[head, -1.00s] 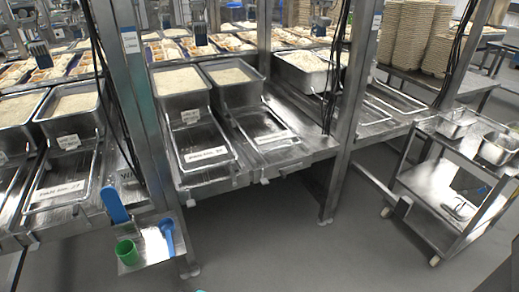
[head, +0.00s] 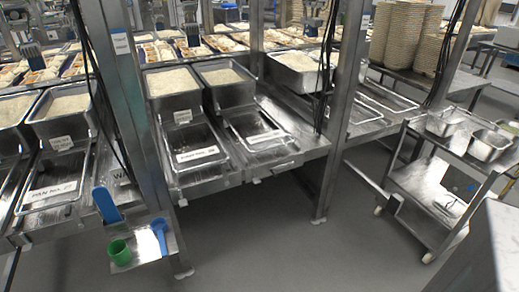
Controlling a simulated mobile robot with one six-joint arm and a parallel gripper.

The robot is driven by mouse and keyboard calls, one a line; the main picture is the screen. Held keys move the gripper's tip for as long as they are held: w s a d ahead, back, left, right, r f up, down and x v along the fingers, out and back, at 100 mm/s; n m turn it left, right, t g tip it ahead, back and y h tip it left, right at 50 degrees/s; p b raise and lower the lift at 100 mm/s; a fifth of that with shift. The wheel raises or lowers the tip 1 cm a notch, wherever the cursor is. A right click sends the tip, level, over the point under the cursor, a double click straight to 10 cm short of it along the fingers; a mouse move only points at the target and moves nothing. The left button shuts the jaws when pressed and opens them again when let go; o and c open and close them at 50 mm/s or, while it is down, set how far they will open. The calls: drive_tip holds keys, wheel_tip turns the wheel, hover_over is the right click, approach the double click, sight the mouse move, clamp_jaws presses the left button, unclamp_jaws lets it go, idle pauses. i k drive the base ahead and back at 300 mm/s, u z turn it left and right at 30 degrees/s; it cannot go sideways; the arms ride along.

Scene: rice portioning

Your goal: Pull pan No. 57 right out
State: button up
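Several steel pans of rice stand on sloping steel rails. Two stand side by side in the middle bay: a left rice pan (head: 172,81) and a right rice pan (head: 223,72). An empty tray-like frame slopes down in front of each, with a white label on the left one (head: 197,154) and on the right one (head: 264,137). Another label (head: 52,191) lies in the left bay below a rice pan (head: 68,101). The label numbers are too small to read surely, so I cannot tell which is No. 57. My gripper is not in view.
A small shelf on the left post holds a green cup (head: 119,251) and blue scoops (head: 107,205). A steel cart (head: 440,192) with small pans stands at right. A pale grey block (head: 490,245) fills the lower right corner. The floor (head: 270,240) in front is clear.

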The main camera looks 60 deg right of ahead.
sight(229, 89)
drive_tip(key=u, duration=0.1)
drive_tip(key=k, duration=1.65)
drive_tip(key=z, duration=0.4)
drive_tip(key=i, duration=1.35)
drive_tip(key=z, duration=0.05)
